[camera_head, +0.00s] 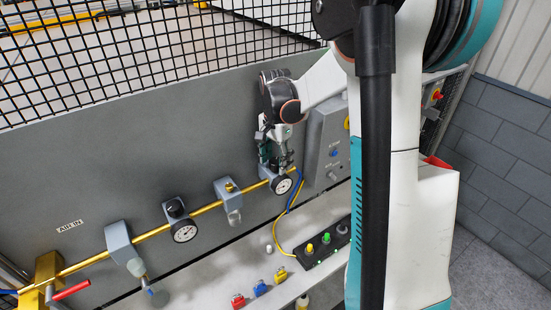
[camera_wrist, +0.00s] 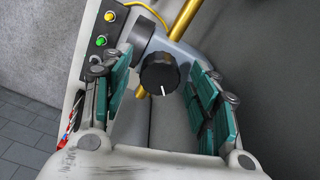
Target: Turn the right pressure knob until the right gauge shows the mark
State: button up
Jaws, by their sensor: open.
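The right pressure knob (camera_wrist: 160,73) is black and ribbed with a white line. In the wrist view it sits between the teal finger pads of my gripper (camera_wrist: 164,84), which is open, with a gap on both sides. In the head view my gripper (camera_head: 275,150) is above the right regulator and hides the knob. The right gauge (camera_head: 282,185) has a white round face just below the gripper. Its needle and mark are too small to read. In the wrist view the gauge's dark housing (camera_wrist: 143,36) shows from behind or the side, without its dial.
A brass pipe (camera_head: 150,235) runs along the grey panel, with the left knob (camera_head: 175,207) and left gauge (camera_head: 185,233). A button box (camera_head: 325,247) and red, blue and yellow parts rest on the shelf below. A grey control box (camera_head: 328,145) stands close to the gripper's right.

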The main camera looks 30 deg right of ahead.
jog(key=c, duration=1.1)
jog(key=shift+o, duration=0.2)
jog(key=shift+n+b, duration=0.3)
jog(key=shift+n, duration=0.1)
jog(key=n+b, duration=0.2)
jog(key=n, duration=0.1)
jog(key=shift+n+b, duration=1.25)
jog(key=shift+n, duration=1.45)
jog(key=o, duration=1.1)
jog(key=shift+c, duration=0.2)
